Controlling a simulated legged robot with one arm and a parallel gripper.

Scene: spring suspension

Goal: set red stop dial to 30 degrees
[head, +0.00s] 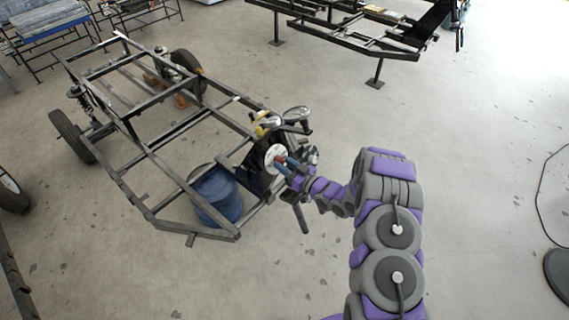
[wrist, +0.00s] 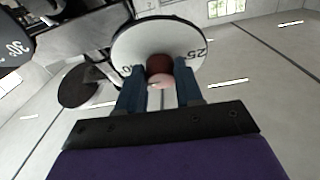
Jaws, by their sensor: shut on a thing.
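The stop dial (wrist: 182,40) is a white disc with dark numbers; "25" shows at its right side in the wrist view. Its red knob (wrist: 160,65) stands at the middle, between my two blue fingers. My gripper (wrist: 160,82) is shut on the red knob. A second mark at the disc's left is partly hidden by a finger. In the head view, the white dial (head: 274,154) is at the front corner of the frame, with my gripper (head: 289,164) against it from the right.
A black metal chassis frame (head: 150,185) with wheels carries the dial assembly. A blue barrel (head: 217,195) stands under its front. Another frame (head: 350,35) stands behind. The floor right of my arm is mostly clear, with a cable (head: 540,200) at the far right.

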